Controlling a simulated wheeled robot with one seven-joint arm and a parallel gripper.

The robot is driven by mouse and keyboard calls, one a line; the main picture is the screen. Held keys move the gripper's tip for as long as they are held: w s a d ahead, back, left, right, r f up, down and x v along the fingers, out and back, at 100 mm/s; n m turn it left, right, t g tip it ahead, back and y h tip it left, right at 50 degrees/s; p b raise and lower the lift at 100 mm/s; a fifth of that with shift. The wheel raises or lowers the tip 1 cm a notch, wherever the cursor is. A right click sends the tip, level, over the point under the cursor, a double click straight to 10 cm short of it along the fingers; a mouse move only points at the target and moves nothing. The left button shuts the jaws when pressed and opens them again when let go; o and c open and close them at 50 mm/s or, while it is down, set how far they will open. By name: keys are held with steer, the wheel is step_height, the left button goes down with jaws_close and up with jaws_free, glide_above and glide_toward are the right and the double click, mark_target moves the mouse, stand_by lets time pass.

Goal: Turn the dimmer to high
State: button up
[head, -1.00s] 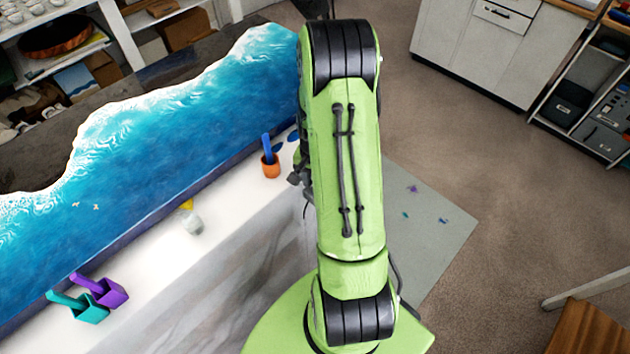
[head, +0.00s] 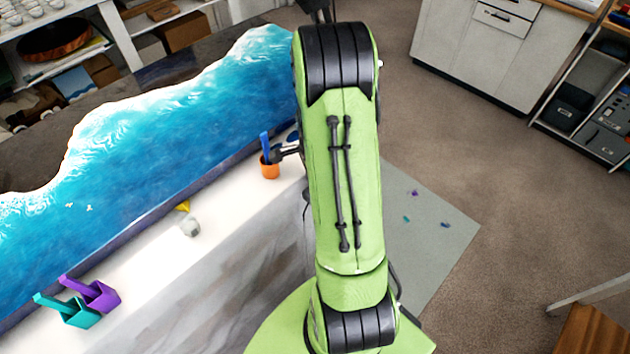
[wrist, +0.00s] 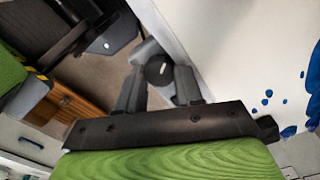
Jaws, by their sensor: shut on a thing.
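The dimmer knob (wrist: 159,69) is black and round with a short white mark. It shows in the wrist view by the edge of the white worktop. My gripper (wrist: 160,84) has its two grey fingers on either side of the knob and is shut on it. The mark's meaning, low or high, cannot be read. In the head view a dark part of my gripper (head: 287,153) shows at the arm's left side. My green arm hides the rest of it there, and the knob cannot be made out.
Purple (head: 104,296) and teal (head: 82,315) cups, a clear cup (head: 190,228) and a yellow piece (head: 183,206) share the white ledge (head: 150,258). A blue resin wave panel (head: 190,120) lies behind.

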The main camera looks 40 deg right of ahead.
steer(key=shift+m, duration=0.6)
steer(key=o, duration=1)
steer(key=shift+o, duration=0.2)
steer(key=shift+r, duration=0.2)
